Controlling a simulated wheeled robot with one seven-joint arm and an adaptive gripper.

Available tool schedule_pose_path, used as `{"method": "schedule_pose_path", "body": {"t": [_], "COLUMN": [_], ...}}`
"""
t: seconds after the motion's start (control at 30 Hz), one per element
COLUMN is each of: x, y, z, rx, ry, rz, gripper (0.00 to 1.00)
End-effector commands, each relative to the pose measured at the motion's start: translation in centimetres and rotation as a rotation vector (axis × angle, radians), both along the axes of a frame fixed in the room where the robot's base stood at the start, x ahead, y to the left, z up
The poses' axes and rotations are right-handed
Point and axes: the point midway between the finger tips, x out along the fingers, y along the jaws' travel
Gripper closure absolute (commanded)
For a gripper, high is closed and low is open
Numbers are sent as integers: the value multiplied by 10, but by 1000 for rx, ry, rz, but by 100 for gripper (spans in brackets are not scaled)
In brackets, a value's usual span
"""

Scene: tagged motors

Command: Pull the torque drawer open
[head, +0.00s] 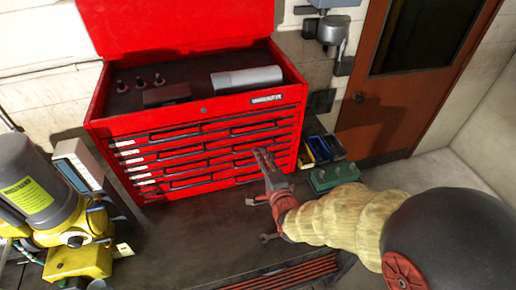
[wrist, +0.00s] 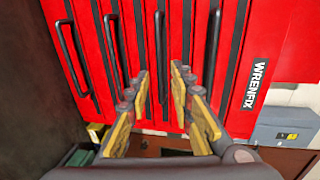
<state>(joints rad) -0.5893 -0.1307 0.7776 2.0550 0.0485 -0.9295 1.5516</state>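The red tool chest (head: 205,140) stands on the bench with its lid up and its drawers look shut. White labels (head: 130,160) run down its left side, too small to read, so I cannot tell which is the torque drawer. My gripper (head: 264,158) is at the chest's lower right front. In the wrist view my gripper (wrist: 162,78) is open and empty, gold-padded fingers apart. A black drawer handle (wrist: 160,50) lies in line with the gap between them; I cannot tell whether they touch it. Other handles (wrist: 115,50) lie to both sides.
A yellow machine (head: 50,205) stands at the left. Blue and yellow bins (head: 318,150) and a green block (head: 333,176) sit right of the chest, near my arm. The bench in front of the chest's left half is mostly clear.

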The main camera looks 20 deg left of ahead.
Motion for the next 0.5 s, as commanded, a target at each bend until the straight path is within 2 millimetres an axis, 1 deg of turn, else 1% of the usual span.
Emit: {"method": "schedule_pose_path", "body": {"t": [0.3,0.5], "x": [38,52], "y": [23,32], "z": [-10,-13], "rx": [-2,-4], "ry": [0,0], "rz": [0,1], "gripper": [77,77]}}
